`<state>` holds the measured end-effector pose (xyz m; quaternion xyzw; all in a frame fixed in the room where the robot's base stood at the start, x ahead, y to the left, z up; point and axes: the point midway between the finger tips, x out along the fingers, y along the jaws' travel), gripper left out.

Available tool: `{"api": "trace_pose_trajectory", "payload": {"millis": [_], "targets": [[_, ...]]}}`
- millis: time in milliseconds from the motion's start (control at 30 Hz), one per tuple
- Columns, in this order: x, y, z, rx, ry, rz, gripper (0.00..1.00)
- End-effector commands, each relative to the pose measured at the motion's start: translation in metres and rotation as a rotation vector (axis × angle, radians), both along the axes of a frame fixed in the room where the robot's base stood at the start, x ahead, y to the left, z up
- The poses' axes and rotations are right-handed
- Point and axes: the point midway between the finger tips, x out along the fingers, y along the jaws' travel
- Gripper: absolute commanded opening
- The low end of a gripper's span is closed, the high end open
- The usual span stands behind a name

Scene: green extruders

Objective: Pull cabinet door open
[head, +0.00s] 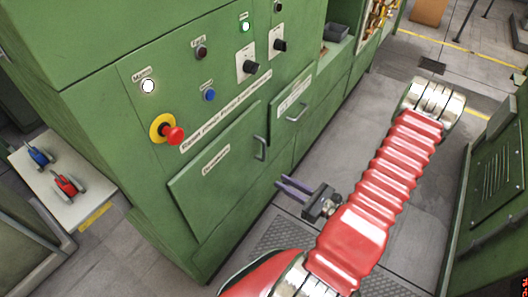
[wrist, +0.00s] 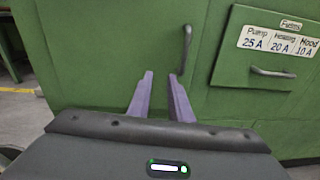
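The green cabinet door (head: 215,175) is a flat panel low on the green machine, with a small label and a vertical metal handle (head: 260,148) near its right edge. It looks shut. In the wrist view the door (wrist: 100,50) fills the left and middle, and its handle (wrist: 187,48) stands just above and right of my fingertips. My gripper (head: 280,183) has two purple fingers, pointing at the machine from the right, below the handle in the picture. In the wrist view the fingers (wrist: 160,75) are apart with nothing between them. The handle is not between them.
A smaller fuse panel (wrist: 265,45) with its own handle sits right of the door. Above are a red emergency button (head: 172,134), knobs and lamps. A green cabinet (head: 495,170) stands at the far right. Open grey floor (head: 345,140) lies between.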

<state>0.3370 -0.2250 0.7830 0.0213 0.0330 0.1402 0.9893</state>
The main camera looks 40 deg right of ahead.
Motion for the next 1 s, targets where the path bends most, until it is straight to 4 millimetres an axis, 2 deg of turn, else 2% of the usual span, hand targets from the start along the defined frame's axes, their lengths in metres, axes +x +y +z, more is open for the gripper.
{"api": "trace_pose_trajectory", "payload": {"millis": [100, 233, 667, 1000], "targets": [[0.006, -0.024, 0.007, -0.019, -0.032, -0.088, 0.18], [0.009, -0.037, 0.014, -0.033, -0.062, -0.141, 0.18], [0.011, -0.036, 0.016, -0.040, -0.070, -0.136, 0.18], [0.033, -0.031, 0.016, -0.040, -0.070, -0.132, 0.18]]}}
